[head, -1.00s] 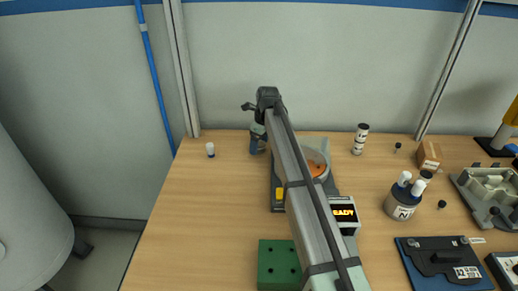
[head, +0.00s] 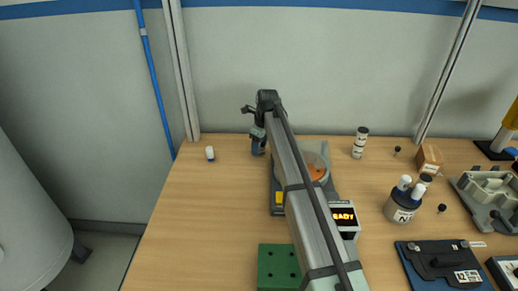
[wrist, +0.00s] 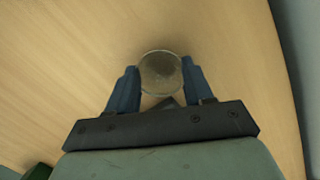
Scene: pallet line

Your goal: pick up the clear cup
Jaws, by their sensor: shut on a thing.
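The clear cup (wrist: 160,76) shows in the wrist view as a round, see-through, brownish shape between the two blue fingers. My gripper (wrist: 159,68) is shut on it, one finger on each side. In the head view my gripper (head: 258,145) is at the back of the wooden table, left of the grey device. The cup cannot be made out there, behind the gripper and arm. Whether the cup touches the table is not clear.
A grey device with a READY display (head: 343,216) and a round dish (head: 319,160) stands partly behind my arm. A white-capped vial (head: 210,153) is to the left, a labelled bottle (head: 360,143) to the right. A green block (head: 277,268) is in front.

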